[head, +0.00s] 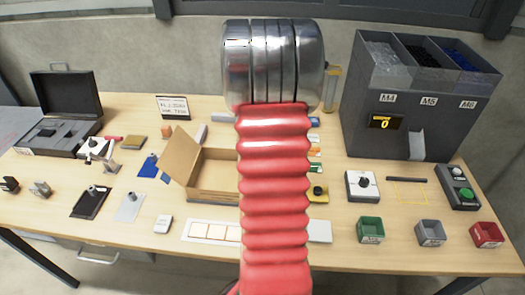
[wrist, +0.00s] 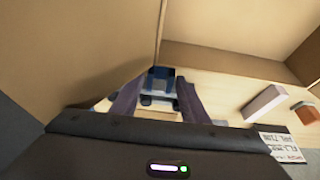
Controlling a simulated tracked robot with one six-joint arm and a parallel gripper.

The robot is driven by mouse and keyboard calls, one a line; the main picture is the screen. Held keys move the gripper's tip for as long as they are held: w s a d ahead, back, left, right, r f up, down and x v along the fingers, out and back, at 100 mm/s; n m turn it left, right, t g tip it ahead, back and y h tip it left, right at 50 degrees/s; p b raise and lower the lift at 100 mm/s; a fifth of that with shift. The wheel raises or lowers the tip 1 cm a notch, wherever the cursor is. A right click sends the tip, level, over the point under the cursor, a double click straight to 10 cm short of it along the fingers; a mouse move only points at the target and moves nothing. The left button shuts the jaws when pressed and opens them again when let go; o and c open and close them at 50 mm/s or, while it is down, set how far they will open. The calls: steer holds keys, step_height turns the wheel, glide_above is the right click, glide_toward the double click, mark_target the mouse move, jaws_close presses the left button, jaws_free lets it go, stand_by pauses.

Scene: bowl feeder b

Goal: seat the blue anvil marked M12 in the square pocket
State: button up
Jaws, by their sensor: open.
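In the head view a blue piece (head: 150,166) stands on the table left of the cardboard box, with a second blue bit just right of it. No M12 mark is readable on either. In the wrist view a dark blue block (wrist: 161,77) shows beyond and between the fingertips of my gripper (wrist: 164,86). The dark fingers are apart and I see no grip on the block. I cannot tell whether it is the M12 anvil. My gripper is hidden in the head view behind my red arm. I cannot pick out the square pocket for sure.
An open cardboard box (head: 213,194) stands mid-table; its flap (head: 180,155) leans left and looms large in the wrist view. A sign card (head: 173,107), a black case (head: 70,112) and a grey feeder (head: 379,135) stand behind. Small bins (head: 370,230) line the front right.

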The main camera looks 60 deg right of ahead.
steer(key=shift+c, duration=0.3)
jaws_close()
steer(key=shift+r, duration=0.1)
step_height(320, 180, up, 18)
stand_by(0.8)
stand_by(0.4)
